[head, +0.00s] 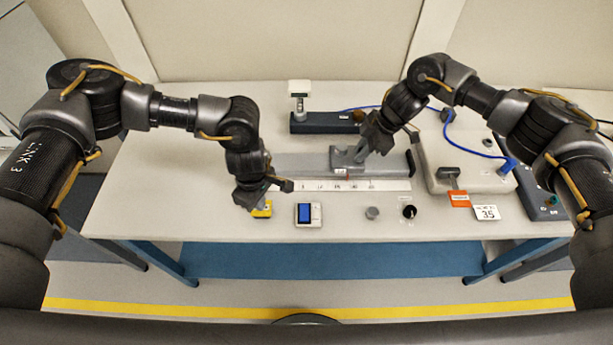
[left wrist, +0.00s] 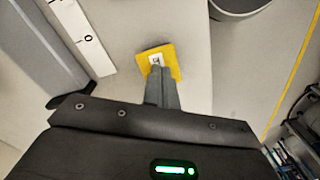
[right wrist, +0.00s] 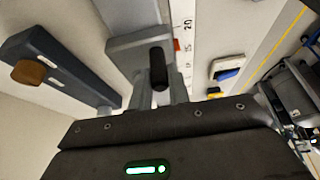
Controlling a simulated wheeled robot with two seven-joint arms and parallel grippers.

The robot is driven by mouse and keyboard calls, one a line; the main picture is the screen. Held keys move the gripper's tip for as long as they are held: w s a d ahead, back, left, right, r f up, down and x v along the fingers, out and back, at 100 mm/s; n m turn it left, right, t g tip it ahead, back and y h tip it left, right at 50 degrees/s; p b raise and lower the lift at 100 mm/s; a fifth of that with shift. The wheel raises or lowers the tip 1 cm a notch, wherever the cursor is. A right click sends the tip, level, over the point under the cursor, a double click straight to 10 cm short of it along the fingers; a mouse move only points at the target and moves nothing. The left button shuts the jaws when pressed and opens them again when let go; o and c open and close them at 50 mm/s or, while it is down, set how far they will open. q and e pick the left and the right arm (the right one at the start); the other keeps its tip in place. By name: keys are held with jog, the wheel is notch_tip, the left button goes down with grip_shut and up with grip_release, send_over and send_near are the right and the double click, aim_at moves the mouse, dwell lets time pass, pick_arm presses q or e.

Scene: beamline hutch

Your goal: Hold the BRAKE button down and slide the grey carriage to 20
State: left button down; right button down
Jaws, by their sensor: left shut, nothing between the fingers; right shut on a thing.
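The grey carriage (head: 345,160) sits on its rail behind a white scale (head: 390,185). My right gripper (right wrist: 160,95) is shut on the carriage's black handle (right wrist: 158,66). In the right wrist view, the carriage's red pointer (right wrist: 177,45) stands by about the 15 mark, short of 20; the exact reading is too small to tell. My left gripper (left wrist: 160,70) is shut and empty, pointing down at the yellow button box (left wrist: 146,52). Its fingertips are at the box's pale, marked top and partly hide it; I cannot tell whether the button is pressed.
A dark box (head: 325,125) stands behind the rail. At right are a grey unit (head: 440,160) with a blue cable, an orange tag and a card reading 35 (head: 488,213).

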jog(key=shift+d, duration=1.05)
jog(key=c, duration=1.2)
grip_release()
jog(key=shift+c, duration=0.2)
jog(key=shift+r, duration=0.1)
notch_tip(320, 180, up, 8)
pick_arm(q)
jog(key=shift+r, duration=3.5)
pick_arm(e)
jog(key=shift+a, duration=0.15)
